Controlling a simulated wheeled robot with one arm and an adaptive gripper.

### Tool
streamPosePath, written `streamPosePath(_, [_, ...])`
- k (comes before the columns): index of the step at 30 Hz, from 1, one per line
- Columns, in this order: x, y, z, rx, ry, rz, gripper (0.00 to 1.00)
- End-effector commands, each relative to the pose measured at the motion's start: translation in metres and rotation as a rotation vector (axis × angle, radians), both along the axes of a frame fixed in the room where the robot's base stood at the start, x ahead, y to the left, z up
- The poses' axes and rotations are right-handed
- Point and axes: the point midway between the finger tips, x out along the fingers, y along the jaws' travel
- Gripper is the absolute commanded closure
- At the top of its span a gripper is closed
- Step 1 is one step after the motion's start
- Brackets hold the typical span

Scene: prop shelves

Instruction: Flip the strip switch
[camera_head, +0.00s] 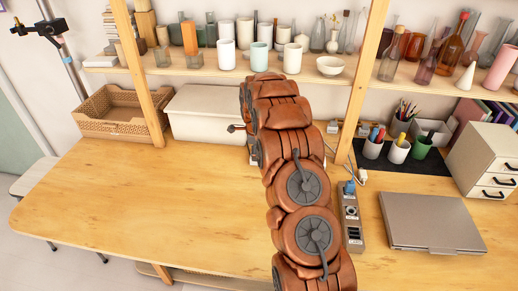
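A grey power strip (351,222) lies on the wooden table just right of my arm, running from front to back. It has dark sockets along its top, and a blue plug (349,187) sits at its far end. Its switch is too small to make out for certain, and so is its position. My copper-coloured arm rises from the bottom edge and reaches over the table toward the shelf, left of the strip. My gripper is hidden behind the arm, so its fingers and what they touch do not show.
A closed grey laptop (431,221) lies right of the strip. Pen cups (398,150) stand on a dark mat behind it, near a white drawer unit (487,160). The table's left half is clear.

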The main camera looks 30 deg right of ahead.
Motion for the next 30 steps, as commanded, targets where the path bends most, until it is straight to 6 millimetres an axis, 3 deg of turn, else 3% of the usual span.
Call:
streamPosePath(2, [0.0001,0.0001,0.0000,0.000,0.000,0.000,0.33])
streamPosePath(19, [-0.0002,0.0003,-0.0003,0.001,0.001,0.000,0.93])
streamPosePath(30, [0.0035,-0.0013,-0.0028,0.033,0.040,-0.001,0.93])
